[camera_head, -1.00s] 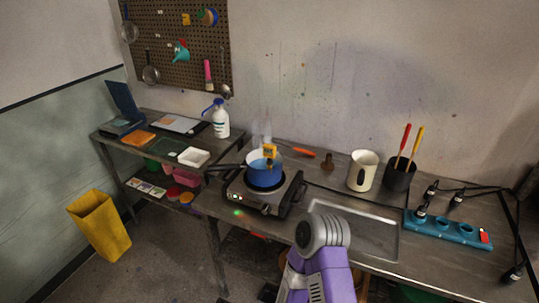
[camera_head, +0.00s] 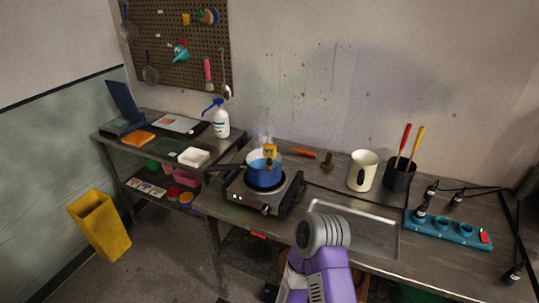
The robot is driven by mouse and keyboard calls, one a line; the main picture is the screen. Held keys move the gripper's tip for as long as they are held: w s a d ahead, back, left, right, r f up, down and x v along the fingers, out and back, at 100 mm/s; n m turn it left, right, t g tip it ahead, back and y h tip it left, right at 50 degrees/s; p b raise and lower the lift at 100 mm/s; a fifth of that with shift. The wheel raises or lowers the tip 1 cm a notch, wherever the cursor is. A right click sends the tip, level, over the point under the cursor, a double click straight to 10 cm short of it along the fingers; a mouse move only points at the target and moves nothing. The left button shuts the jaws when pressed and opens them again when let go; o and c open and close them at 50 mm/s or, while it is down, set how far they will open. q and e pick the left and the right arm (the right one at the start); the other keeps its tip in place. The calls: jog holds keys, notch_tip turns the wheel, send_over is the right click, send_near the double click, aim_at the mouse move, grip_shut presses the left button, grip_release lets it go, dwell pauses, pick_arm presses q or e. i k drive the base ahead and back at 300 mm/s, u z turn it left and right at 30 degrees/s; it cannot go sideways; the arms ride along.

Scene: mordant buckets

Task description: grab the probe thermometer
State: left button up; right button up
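A small yellow device with a dark display, which looks like the probe thermometer (camera_head: 270,150), stands up at the blue pot (camera_head: 264,175). I cannot tell how its lower end sits, in the pot or on its rim. The pot is on a hot plate (camera_head: 262,195), with its dark handle pointing left and faint steam above it. A purple and grey arm of mine rises from the bottom edge, right of the hot plate. No gripper fingers show, and my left arm is out of view.
A cream jug (camera_head: 362,171) and a black holder (camera_head: 398,175) with red and yellow handled tools stand right of the pot. A teal power strip (camera_head: 447,229) with cables lies at the far right. A metal tray (camera_head: 378,238) lies in front. A spray bottle (camera_head: 221,122) stands left.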

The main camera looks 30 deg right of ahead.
aim_at(268, 150)
jog(key=k, duration=0.65)
jog(key=z, duration=0.5)
jog(key=i, duration=0.55)
jog(key=z, duration=0.3)
